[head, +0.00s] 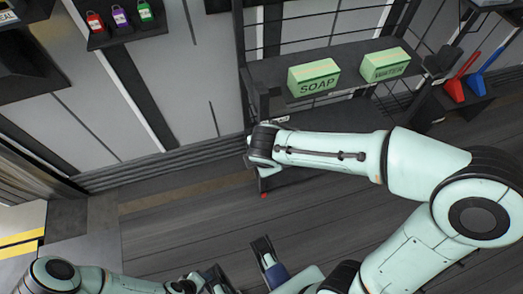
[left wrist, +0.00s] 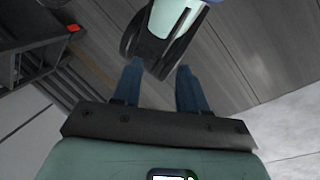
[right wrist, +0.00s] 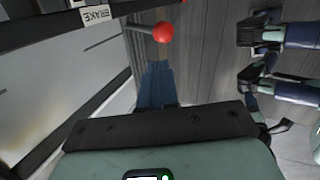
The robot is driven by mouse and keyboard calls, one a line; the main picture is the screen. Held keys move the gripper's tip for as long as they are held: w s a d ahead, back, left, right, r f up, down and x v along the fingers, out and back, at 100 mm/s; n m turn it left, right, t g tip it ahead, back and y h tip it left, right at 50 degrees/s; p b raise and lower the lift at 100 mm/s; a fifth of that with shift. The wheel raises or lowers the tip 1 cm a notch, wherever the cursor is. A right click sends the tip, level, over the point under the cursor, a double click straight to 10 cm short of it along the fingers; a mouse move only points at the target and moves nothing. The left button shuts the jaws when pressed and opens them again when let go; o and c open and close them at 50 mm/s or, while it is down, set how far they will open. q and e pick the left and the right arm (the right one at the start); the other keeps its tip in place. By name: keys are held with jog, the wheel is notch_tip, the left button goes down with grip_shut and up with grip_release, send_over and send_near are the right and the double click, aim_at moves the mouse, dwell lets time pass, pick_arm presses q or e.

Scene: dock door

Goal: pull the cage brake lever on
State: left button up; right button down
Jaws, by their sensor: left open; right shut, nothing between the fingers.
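The brake lever (right wrist: 142,28) is a grey rod with a red ball knob (right wrist: 163,32), next to a white BRAKE label (right wrist: 96,14) in the right wrist view. The knob is a small red spot low on the cage in the head view (head: 263,196) and shows at upper left in the left wrist view (left wrist: 73,28). My right gripper (right wrist: 157,68) is shut and empty, its fingertips just short of the knob and apart from it in the picture. My left gripper (left wrist: 159,70) is open, with nothing held between its blue fingers, away from the lever.
The cage (head: 243,60) has a shelf with a green SOAP box (head: 314,77) and a green WATER box (head: 385,65). Coloured padlocks (head: 120,15) hang on the wall at upper left. Red and blue tools (head: 460,78) stand at right. Floor below the knob is open.

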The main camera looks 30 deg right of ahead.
pick_arm(q)
jog(key=shift+s+d+r+g+p, duration=0.15)
jog(key=shift+s+d+r+p, duration=0.05)
jog(key=shift+s+r, duration=0.2)
jog(key=shift+s+d+r+g+p, duration=0.15)
jog(key=shift+s+r+p, duration=0.1)
jog(key=shift+s, duration=0.2)
pick_arm(e)
jog(key=s+r, duration=0.2)
jog(key=shift+s+a+r, duration=0.2)
jog(key=shift+a+r, duration=0.2)
jog(key=s+a+f+m+g+y+p, duration=0.25)
jog(key=s+f+m+p, duration=0.2)
jog(key=f+m, duration=0.4)
jog(key=s+a+f+m+g+y+p, duration=0.2)
jog(key=s+a+f+m+y+p, duration=0.25)
jog(key=f, duration=0.65)
pick_arm(q)
notch_tip(320, 180, up, 14)
jog(key=g+p, duration=0.1)
jog(key=p, duration=0.4)
jog(key=shift+s+d+f, duration=0.25)
pick_arm(e)
jog(key=s+d+f+m+h, duration=0.1)
jog(key=s+f+m, duration=0.3)
jog(key=m, duration=0.3)
jog(key=shift+s+d+f+h, duration=0.3)
jog(key=shift+s+f+h, duration=0.1)
jog(key=shift+s, duration=0.4)
